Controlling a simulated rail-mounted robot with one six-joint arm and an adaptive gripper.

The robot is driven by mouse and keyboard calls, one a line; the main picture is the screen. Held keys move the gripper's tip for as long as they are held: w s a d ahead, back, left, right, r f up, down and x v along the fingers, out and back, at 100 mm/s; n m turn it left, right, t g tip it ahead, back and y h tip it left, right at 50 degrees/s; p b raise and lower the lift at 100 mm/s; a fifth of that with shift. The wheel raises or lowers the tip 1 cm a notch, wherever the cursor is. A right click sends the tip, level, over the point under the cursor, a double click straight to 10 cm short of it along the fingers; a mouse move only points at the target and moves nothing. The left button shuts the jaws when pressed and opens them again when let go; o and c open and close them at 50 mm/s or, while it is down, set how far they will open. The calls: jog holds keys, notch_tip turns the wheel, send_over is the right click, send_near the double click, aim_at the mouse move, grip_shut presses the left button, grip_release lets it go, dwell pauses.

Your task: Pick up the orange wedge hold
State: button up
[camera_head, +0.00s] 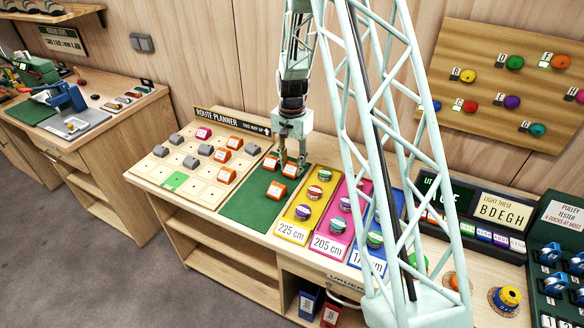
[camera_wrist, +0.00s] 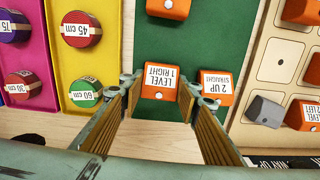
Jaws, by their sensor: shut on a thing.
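Three orange wedge holds lie on the green mat (camera_head: 252,208). One, labelled "LEVEL 1 RIGHT" (camera_wrist: 161,82), is between the fingertips of my gripper (camera_wrist: 160,85); it also shows in the head view (camera_head: 290,171). My gripper is shut on it, and it appears at mat level. A second, labelled "2 UP STRAIGHT" (camera_wrist: 214,86), lies just outside the right finger in the wrist view. The third orange hold (camera_wrist: 168,8) is at the top of that view, towards the mat's front in the head view (camera_head: 276,190).
The route planner board (camera_head: 150,172) with grey, orange and magenta holds is left of the mat in the head view. The mat's front part is clear.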

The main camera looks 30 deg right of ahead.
aim_at(292, 166)
jog(key=shift+r, duration=1.7)
jog(key=s+a, duration=0.1)
jog(key=s, duration=0.4)
jog(key=s+a+r, duration=0.1)
jog(key=s+a, duration=0.1)
jog(key=s, duration=0.3)
jog(key=s+a, duration=0.2)
jog(key=s, duration=0.3)
jog(key=shift+a+r+p, duration=0.2)
jog(key=shift+a+p, duration=0.05)
jog(key=shift+p, duration=0.1)
